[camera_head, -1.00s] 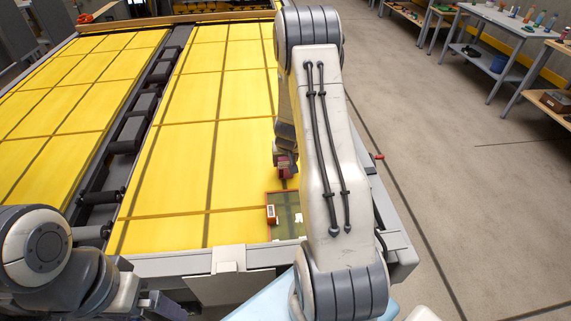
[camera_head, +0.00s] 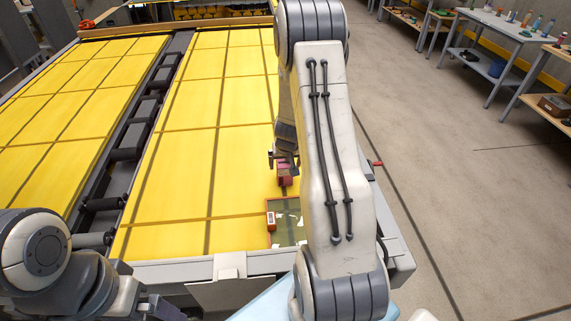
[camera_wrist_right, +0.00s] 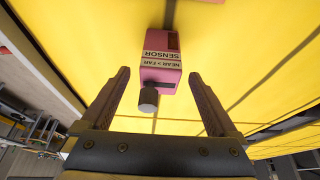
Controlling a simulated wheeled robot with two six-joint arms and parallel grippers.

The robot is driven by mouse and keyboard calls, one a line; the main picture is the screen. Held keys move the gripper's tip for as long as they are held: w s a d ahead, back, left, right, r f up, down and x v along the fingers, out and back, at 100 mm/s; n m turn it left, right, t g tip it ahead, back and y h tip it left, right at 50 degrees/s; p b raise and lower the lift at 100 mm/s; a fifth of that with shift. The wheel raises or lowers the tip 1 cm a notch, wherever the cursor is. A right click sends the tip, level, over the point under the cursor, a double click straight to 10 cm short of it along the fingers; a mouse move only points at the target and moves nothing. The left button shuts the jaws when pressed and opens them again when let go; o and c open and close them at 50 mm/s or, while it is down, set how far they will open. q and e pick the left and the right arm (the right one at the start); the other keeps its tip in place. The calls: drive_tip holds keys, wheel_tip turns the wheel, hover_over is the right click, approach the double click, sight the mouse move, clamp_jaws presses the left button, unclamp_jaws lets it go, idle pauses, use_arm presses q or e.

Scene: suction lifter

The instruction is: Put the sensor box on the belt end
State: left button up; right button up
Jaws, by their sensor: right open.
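The sensor box (camera_head: 283,176) is small and pink-magenta and sits on the yellow belt surface (camera_head: 184,150), just beyond the green mat with an orange rim (camera_head: 287,212). In the right wrist view the box (camera_wrist_right: 161,66) shows a pale label reading SENSOR and NEAR > FAR, and a dark knob. My right gripper (camera_head: 281,157) is open. Its fingers (camera_wrist_right: 160,82) are spread wide, with the box between and past their tips, apart from both. My left gripper (camera_head: 165,305) is low at the left, its jaws too unclear to read.
A dark roller strip (camera_head: 129,145) runs between two yellow panels. A grey frame edge (camera_head: 190,271) borders the near end. A small red handle (camera_head: 376,163) sticks out on the right side. Workbenches (camera_head: 500,25) stand far right across open floor.

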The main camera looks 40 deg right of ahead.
drive_tip(key=p+v, duration=0.3)
drive_tip(key=v, duration=0.4)
drive_tip(key=shift+r, duration=0.35)
drive_tip(key=shift+a, duration=0.15)
